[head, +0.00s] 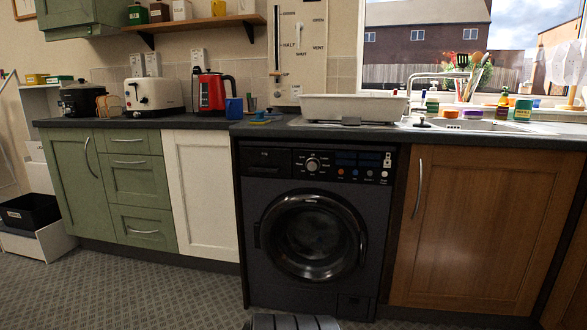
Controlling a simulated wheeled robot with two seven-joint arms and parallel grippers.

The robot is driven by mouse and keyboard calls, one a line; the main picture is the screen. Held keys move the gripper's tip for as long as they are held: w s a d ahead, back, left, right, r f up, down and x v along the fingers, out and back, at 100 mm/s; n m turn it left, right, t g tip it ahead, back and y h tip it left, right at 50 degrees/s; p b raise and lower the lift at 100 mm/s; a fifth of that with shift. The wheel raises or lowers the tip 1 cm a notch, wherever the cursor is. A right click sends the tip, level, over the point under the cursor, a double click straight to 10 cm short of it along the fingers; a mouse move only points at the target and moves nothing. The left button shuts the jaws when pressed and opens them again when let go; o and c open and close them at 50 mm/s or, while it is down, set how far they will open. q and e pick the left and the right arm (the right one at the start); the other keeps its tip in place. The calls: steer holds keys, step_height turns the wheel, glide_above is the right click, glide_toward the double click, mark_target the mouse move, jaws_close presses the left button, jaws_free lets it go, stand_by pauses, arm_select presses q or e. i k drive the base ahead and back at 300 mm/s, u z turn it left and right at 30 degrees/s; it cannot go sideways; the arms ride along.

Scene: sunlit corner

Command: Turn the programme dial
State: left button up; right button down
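The programme dial (312,164) is a round silver knob with small markings around it. It sits near the middle of the control panel of a dark washing machine (264,287). To its right on the panel are dark display areas and a row of small coloured buttons (355,173). The round door (312,236) below looks shut. Neither of my grippers shows in the head view, so nothing is seen touching the dial.
A dark worktop (200,122) runs above the machine, with a white basin (352,108), red kettle (213,92) and toaster (153,96) on it. A wooden cupboard door (470,225) is at right, a white one (198,190) at left. The carpet (150,290) in front is mostly clear.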

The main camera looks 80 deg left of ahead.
mark_target(312, 165)
steer(key=u, duration=0.95)
steer(key=i, duration=0.9)
steer(key=u, duration=0.9)
